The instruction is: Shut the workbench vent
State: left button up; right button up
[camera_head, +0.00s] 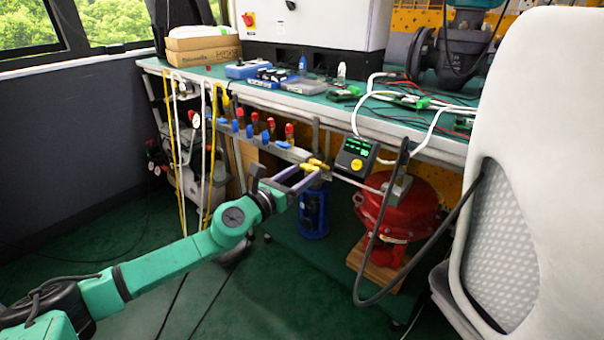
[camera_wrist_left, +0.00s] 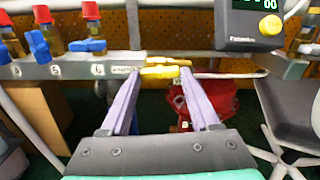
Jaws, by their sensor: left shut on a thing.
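The vent valve's yellow handle (camera_head: 318,163) is at the right end of a grey manifold rail (camera_head: 272,146) under the bench's front edge. In the left wrist view the yellow handle (camera_wrist_left: 160,72) lies roughly along the rail, beside a small label too blurred to read. My left gripper (camera_head: 305,178) reaches it from the front left. In the left wrist view its two purple fingers (camera_wrist_left: 160,82) stand apart with the handle between their tips, and it is shut on the handle. The fingertips hide part of the handle. My right gripper does not show.
Several red and blue valves (camera_head: 253,124) line the rail to the left. A gauge box with a green display (camera_head: 356,157) hangs to the right, near a grey hose (camera_head: 364,270) and a red round housing (camera_head: 400,212). A pale chair (camera_head: 540,150) blocks the right side.

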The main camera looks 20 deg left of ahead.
pick_arm(q)
jog(key=shift+n, duration=1.1)
jog(key=n+p, duration=0.1)
jog(key=n, duration=0.1)
jog(key=shift+n, duration=0.4)
jog(key=n+p, duration=0.1)
jog(key=n, duration=0.2)
jog(key=shift+r+n, duration=0.1)
jog(key=shift+n, duration=0.2)
jog(key=n+p, duration=0.2)
jog(key=n, duration=0.2)
jog(key=shift+d+r+n+p, duration=0.1)
jog(key=shift+n+p, duration=0.2)
jog(key=shift+p, duration=0.05)
jog(key=n+p, duration=0.2)
jog(key=n, duration=0.1)
jog(key=shift+n, duration=0.4)
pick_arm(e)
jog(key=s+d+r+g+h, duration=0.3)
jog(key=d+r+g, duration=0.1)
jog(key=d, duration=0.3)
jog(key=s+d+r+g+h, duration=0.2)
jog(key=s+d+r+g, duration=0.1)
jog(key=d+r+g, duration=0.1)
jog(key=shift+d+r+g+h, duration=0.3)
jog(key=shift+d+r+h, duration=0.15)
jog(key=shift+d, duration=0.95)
pick_arm(q)
jog(key=o, duration=1.4)
jog(key=shift+c, duration=0.2)
